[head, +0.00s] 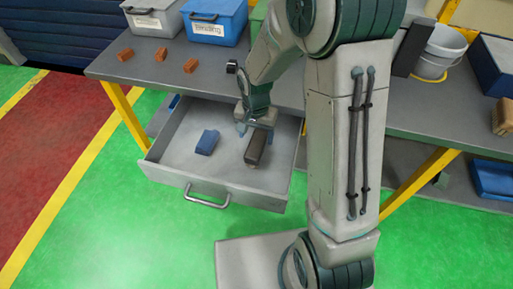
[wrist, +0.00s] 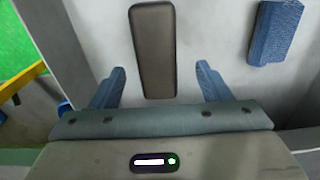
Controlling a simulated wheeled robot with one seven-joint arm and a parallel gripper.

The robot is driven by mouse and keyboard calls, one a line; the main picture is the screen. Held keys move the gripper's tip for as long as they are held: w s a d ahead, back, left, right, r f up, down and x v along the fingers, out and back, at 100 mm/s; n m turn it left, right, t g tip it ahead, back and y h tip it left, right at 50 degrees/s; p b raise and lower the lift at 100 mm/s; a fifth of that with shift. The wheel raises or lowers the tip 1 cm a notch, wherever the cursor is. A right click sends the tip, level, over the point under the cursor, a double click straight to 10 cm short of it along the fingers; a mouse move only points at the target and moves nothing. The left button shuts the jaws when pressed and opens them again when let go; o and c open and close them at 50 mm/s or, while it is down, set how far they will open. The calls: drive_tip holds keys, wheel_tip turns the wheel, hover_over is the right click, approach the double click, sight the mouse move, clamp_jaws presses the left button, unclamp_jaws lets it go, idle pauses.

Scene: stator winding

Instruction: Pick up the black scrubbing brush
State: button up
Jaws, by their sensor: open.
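The black scrubbing brush is most likely the dark grey-brown oblong block (head: 256,147) lying in the open drawer (head: 190,150); no bristles show. It also shows in the wrist view (wrist: 153,50), long side running away from my gripper. My gripper (head: 256,125) is over the drawer, close to the block's far end. In the wrist view the two blue fingers of my gripper (wrist: 160,78) are spread, one on each side of the block's near end, with gaps on both sides. The gripper is open and holds nothing.
A blue block (head: 207,142) lies in the drawer, left of the dark block; the wrist view shows it at the upper right (wrist: 275,32). Drawer walls surround both. The workbench (head: 215,65) above carries several orange blocks, a blue bin (head: 215,20) and a white bucket (head: 442,50).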

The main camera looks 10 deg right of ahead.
sight(257, 143)
drive_tip(key=shift+s+d+f, duration=0.1)
drive_tip(key=shift+s+f, duration=0.05)
drive_tip(key=shift+f, duration=1.35)
drive_tip(key=shift+s+f, duration=0.1)
drive_tip(key=shift+f, duration=1.4)
drive_tip(key=c, duration=1.1)
